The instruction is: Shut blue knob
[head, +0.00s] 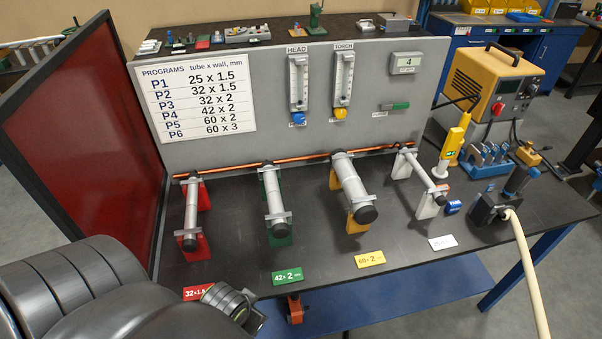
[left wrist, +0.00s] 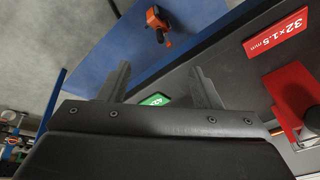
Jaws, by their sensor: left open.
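The blue knob (head: 298,118) sits at the foot of the flow meter marked HEAD (head: 299,84) on the grey panel (head: 220,140). A yellow knob (head: 340,113) sits under the neighbouring meter marked TORCH (head: 343,79). My left arm comes in at the lower left of the head view, low and well in front of the panel. Its jaws are not clear there. In the left wrist view my left gripper (left wrist: 160,70) is open and empty, with its fingers apart near the bench's front edge. The blue knob is not in that view. My right gripper is not in view.
Several tubes on red, green, yellow and white stands (head: 425,207) line the dark bench (head: 320,280) before the panel. A red screen (head: 80,130) stands at left. A torch holder (head: 487,208) with a pale hose and a yellow machine (head: 500,85) are at right.

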